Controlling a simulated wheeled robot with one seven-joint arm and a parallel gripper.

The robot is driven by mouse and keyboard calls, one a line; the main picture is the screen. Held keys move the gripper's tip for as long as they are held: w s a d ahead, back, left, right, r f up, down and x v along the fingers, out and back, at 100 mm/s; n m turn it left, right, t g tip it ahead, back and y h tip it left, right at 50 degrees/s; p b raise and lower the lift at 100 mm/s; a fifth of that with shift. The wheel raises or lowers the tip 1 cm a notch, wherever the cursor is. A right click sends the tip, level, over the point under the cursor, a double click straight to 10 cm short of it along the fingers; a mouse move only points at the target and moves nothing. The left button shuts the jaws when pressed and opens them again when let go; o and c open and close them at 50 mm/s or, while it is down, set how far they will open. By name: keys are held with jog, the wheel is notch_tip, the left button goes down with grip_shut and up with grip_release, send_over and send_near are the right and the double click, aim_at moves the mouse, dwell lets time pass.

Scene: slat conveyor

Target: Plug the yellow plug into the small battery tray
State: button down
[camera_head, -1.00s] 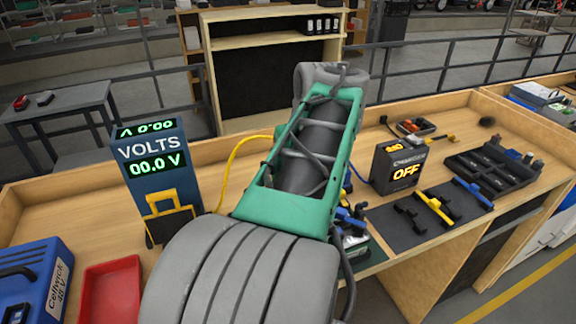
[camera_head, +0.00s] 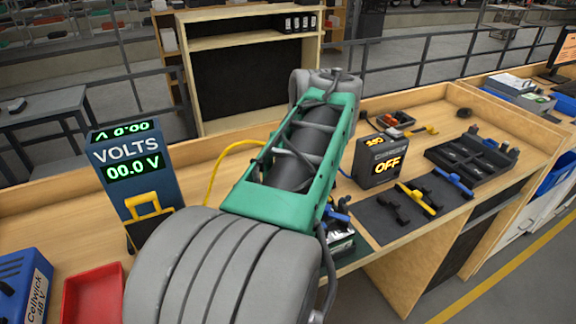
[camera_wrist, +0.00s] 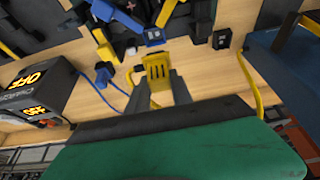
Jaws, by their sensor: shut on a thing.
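My gripper (camera_wrist: 165,89) is shut on the yellow plug (camera_wrist: 157,67) in the wrist view. Its grey fingers stand on both sides of the plug, which is held over the wooden bench. A yellow cable (camera_wrist: 248,82) runs at the right of the plug and also shows left of my arm in the head view (camera_head: 212,172). In the head view my arm hides the gripper and the plug. I cannot tell for sure which object is the small battery tray; dark parts with a blue connector (camera_wrist: 152,36) lie beyond the plug in the wrist view.
A charger reading OFF (camera_head: 380,162) stands right of my arm. A voltmeter reading 00.0 V (camera_head: 133,160) stands left. A dark mat (camera_head: 375,217) holds black, yellow and blue bars, with a black compartment tray (camera_head: 445,158) behind. A red bin (camera_head: 93,294) is at front left.

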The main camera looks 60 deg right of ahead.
jog(key=shift+f+b, duration=2.3)
jog(key=shift+f, duration=0.75)
jog(key=shift+f+b, duration=0.95)
jog(key=shift+f, duration=0.2)
jog(key=c, duration=1.1)
grip_release()
jog(key=shift+o, duration=0.2)
jog(key=shift+r, duration=0.1)
jog(key=p+v, duration=0.2)
jog(key=v, duration=0.5)
jog(key=shift+r, duration=0.35)
jog(key=shift+s+a, duration=0.1)
jog(key=shift+a, duration=0.05)
